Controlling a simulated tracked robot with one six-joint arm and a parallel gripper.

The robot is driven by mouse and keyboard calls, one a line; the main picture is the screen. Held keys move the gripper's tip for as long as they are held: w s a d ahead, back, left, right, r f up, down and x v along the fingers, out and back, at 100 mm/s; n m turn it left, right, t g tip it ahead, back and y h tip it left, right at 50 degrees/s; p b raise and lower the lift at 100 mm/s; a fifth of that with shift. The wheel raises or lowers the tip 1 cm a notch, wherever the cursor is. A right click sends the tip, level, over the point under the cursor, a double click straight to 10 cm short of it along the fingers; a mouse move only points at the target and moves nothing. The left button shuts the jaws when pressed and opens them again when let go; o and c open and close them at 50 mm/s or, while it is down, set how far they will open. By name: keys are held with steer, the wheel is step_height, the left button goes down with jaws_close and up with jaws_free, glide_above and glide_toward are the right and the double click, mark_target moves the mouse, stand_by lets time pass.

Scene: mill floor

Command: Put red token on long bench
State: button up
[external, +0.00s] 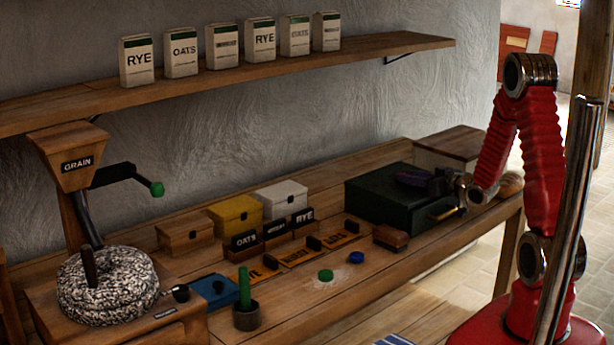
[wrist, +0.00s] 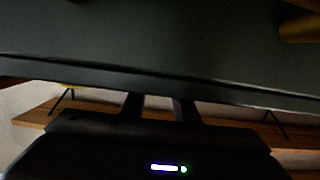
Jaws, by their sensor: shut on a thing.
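The long bench (external: 300,305) runs along the wall. My gripper (external: 418,180) is at the right part of the dark green box (external: 375,200) on the bench, just over its top. In the wrist view its two dark fingers (wrist: 158,105) meet the edge of a large dark surface (wrist: 150,45), which looks like the box. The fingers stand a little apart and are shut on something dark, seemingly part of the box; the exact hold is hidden. I see no red token in either view.
A green token (external: 325,275) and a blue token (external: 356,257) lie on the bench front. A brown block (external: 390,238), a yellow box (external: 235,214), a white box (external: 282,198) and a grain mill (external: 107,285) stand along it. A shelf (external: 230,68) hangs above.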

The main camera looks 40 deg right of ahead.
steer(key=shift+f, duration=0.2)
steer(key=o, duration=1)
steer(key=shift+r, duration=0.15)
steer(key=shift+s, duration=0.25)
steer(key=s, duration=0.4)
steer(key=s+r, duration=0.1)
steer(key=s, duration=0.2)
steer(key=shift+r, duration=0.1)
